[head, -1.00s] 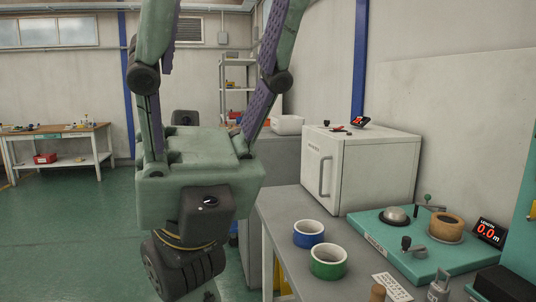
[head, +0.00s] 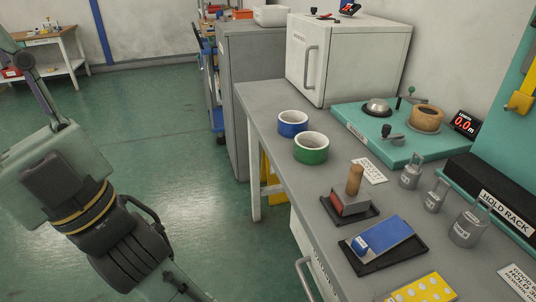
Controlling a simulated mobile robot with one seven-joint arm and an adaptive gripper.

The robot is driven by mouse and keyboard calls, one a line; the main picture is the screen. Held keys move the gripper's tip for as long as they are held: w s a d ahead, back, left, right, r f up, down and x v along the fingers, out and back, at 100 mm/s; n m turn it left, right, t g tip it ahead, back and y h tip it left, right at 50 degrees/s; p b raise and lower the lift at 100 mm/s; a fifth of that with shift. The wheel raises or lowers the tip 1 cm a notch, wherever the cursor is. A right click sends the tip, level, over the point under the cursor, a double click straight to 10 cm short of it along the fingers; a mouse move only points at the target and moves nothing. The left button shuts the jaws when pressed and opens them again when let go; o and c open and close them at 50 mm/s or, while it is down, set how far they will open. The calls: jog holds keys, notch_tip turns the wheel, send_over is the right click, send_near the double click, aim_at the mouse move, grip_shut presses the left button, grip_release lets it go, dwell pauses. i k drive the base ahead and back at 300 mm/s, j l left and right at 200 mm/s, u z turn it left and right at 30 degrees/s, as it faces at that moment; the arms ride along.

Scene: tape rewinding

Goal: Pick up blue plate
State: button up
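A flat blue plate (head: 391,238) lies in a black tray (head: 412,253) on the grey workbench, at the lower right of the head view. A small blue and white block (head: 361,245) sits at its near left corner. My arm hangs at the lower left, over the floor and well apart from the plate. The arm's end runs out at the bottom edge, and my gripper's fingers are not visible.
A red block with a wooden handle (head: 351,198) stands behind the plate. Blue (head: 292,124) and green (head: 311,148) tape rolls, a teal winding device (head: 396,150), metal weights (head: 467,228) and a yellow dotted card (head: 424,290) share the bench (head: 275,97). Open floor lies left.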

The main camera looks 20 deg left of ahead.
aim_at(370, 243)
jog(key=k+z, duration=0.2)
jog(key=z, duration=0.25)
jog(key=k+l+z, duration=0.1)
jog(key=z, duration=0.3)
jog(key=k+l+z, duration=0.15)
jog(key=z, duration=0.3)
jog(key=k, duration=0.05)
